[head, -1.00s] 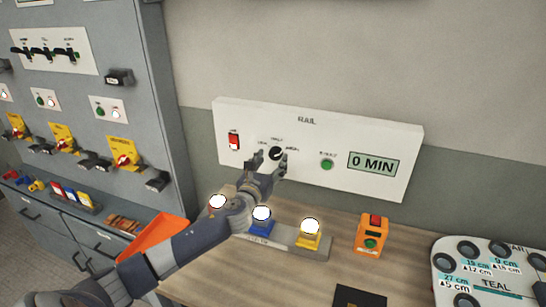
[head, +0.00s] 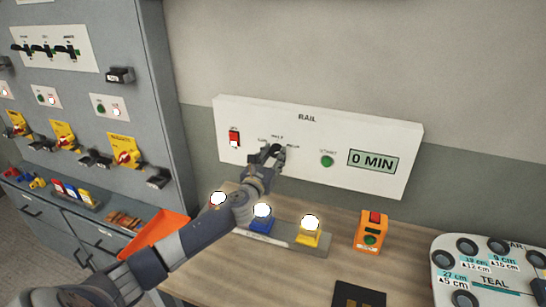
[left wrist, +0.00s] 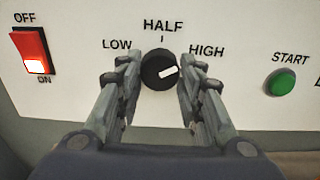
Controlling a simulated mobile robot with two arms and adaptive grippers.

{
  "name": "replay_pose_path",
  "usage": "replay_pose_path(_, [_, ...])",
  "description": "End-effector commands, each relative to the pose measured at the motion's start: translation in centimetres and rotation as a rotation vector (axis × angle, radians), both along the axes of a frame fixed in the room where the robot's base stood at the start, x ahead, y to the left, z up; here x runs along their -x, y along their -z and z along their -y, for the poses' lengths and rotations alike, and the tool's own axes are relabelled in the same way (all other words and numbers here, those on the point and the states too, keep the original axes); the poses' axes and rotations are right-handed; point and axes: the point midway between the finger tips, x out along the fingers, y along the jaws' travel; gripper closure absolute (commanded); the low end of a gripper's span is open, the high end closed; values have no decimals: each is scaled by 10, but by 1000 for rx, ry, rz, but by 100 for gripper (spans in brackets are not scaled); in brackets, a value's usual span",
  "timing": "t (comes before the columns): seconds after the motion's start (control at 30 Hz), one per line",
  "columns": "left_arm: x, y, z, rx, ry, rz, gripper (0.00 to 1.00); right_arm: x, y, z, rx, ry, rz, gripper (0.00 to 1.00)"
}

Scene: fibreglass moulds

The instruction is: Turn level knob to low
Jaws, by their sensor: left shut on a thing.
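The level knob is a round black dial (left wrist: 158,76) on the white RAIL panel (head: 232,112), with LOW at its left, HALF above and HIGH at its right. In the left wrist view its white pointer mark lies to the right, toward the HIGH side. My left gripper (head: 273,152) is shut on the knob, one finger on each side of it. In the head view the fingers hide most of the knob. My right gripper is not in view.
A lit red OFF/ON switch (left wrist: 33,50) is left of the knob and a green START button (left wrist: 281,83) is right. A display (head: 373,161) reads 0 MIN. Lamps on a grey base (head: 283,242) and an orange button box (head: 370,233) stand on the bench below.

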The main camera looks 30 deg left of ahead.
Motion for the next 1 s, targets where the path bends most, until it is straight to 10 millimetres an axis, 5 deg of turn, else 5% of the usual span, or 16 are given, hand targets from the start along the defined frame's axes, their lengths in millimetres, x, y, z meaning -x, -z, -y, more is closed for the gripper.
replay_pose_path(0.37, [0, 0, -1, 141, -3, 34, 90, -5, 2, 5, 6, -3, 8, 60])
replay_pose_path(1.0, [0, -1, 0, 716, -2, 174, 90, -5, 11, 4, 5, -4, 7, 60])
